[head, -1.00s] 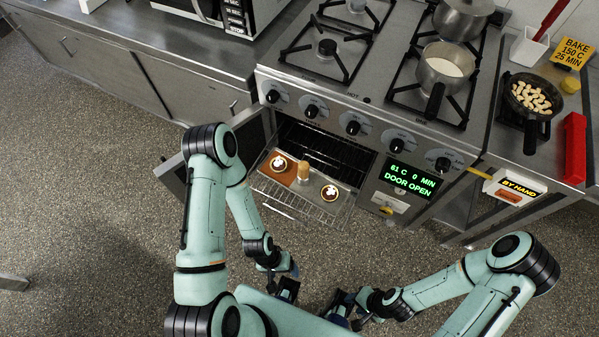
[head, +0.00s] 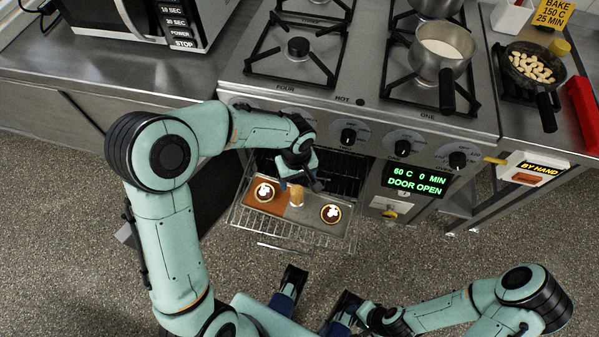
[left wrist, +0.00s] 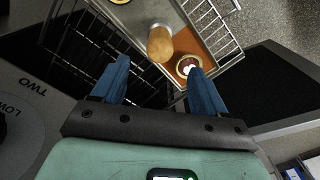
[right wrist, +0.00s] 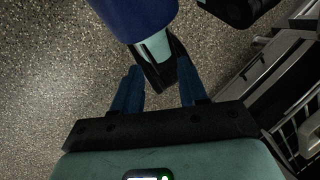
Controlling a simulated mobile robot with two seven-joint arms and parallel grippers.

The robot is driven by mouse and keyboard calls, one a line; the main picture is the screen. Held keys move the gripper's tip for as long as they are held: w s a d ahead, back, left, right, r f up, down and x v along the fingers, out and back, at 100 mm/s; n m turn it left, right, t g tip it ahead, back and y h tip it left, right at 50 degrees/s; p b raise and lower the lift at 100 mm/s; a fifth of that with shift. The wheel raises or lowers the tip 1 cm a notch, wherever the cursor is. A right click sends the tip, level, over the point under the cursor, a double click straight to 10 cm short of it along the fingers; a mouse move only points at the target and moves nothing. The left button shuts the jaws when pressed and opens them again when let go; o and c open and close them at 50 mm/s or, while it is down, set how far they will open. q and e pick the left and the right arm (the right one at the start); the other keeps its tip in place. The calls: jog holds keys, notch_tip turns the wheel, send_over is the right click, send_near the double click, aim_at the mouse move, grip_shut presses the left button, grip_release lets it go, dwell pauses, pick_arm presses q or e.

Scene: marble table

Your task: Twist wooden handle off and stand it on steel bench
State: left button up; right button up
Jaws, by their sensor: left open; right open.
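The wooden handle (head: 296,194) is a small light-brown cylinder on the tray (head: 300,214) in the open oven. It also shows in the left wrist view (left wrist: 160,45), in front of my open fingers. My left gripper (head: 306,180) is open and empty, just above and behind the handle in the head view; its fingertips are largely hidden there. How the handle's base meets the tray cannot be told. My right gripper (right wrist: 159,85) is open and empty above the floor, low in the head view. The steel bench (head: 55,75) lies left of the stove.
Two dark round tarts with white tops (head: 264,192) (head: 331,213) flank the handle. The tray rests on a wire rack (head: 290,229). A microwave (head: 180,25) occupies the back of the bench, with bare steel in front. A pan (head: 441,60) is on the hob.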

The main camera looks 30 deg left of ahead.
aim_at(298, 191)
pick_arm(q)
notch_tip(298, 191, down, 13)
jog(key=shift+f+b, duration=0.1)
jog(key=shift+b, duration=1.1)
pick_arm(e)
jog(key=shift+w+f, duration=0.25)
jog(key=shift+f, duration=0.3)
jog(key=shift+w+f, duration=0.2)
jog(key=shift+f, duration=0.3)
pick_arm(q)
jog(key=c, duration=1)
jog(key=shift+o, duration=0.9)
jog(key=shift+c, duration=0.6)
jog(key=n, duration=0.4)
jog(key=shift+d, duration=0.2)
jog(key=shift+a+n, duration=0.1)
jog(key=shift+n, duration=0.3)
jog(key=shift+r+p, duration=1.65)
jog(key=shift+r, duration=1.45)
pick_arm(e)
jog(key=shift+w+r, duration=0.15)
jog(key=shift+r, duration=0.75)
jog(key=shift+w+r, duration=0.1)
jog(key=shift+r, duration=0.75)
